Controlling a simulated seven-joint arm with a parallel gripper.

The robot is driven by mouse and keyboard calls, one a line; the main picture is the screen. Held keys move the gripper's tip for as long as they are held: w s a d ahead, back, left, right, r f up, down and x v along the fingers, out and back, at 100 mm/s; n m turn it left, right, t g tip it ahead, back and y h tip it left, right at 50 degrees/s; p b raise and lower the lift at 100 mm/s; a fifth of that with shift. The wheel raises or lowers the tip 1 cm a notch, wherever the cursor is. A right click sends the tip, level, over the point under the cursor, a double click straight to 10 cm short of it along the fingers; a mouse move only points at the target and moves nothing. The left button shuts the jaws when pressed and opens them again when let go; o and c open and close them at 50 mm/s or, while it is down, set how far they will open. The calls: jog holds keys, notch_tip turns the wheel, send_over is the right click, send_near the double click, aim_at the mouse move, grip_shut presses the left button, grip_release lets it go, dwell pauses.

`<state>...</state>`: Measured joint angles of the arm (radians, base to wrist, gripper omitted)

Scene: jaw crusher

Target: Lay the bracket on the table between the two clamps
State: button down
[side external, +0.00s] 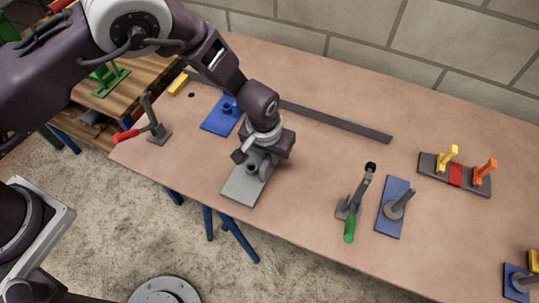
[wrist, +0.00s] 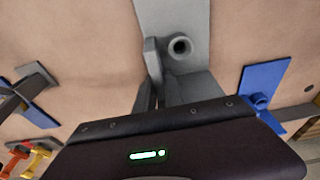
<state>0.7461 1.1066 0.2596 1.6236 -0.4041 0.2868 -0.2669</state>
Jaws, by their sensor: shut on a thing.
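The bracket is a grey flat plate (side external: 243,188) with a short round tube on it, near the table's front edge. In the wrist view the plate (wrist: 172,15) runs off the top, with the tube (wrist: 180,46) nearer my fingers. My gripper (side external: 252,163) points down and is shut on the bracket. The plate looks about level; I cannot tell whether it touches the table. A red-handled clamp (side external: 155,127) stands to the left and a green-handled clamp (side external: 353,205) to the right, so the bracket is between them.
A blue plate with a post (side external: 222,115) lies behind on the left, another blue plate (side external: 391,222) right of the green-handled clamp. A long dark bar (side external: 335,121) lies along the back. A block with yellow and orange pegs (side external: 455,172) is at the right. Bare table (side external: 300,160) surrounds the bracket.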

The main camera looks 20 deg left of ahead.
jog(key=shift+f, duration=0.2)
jog(key=shift+f, duration=0.15)
jog(key=c, duration=1.5)
grip_release()
jog(key=shift+o, duration=0.2)
notch_tip(320, 180, up, 12)
jog(key=s, duration=0.2)
jog(key=shift+s, duration=0.2)
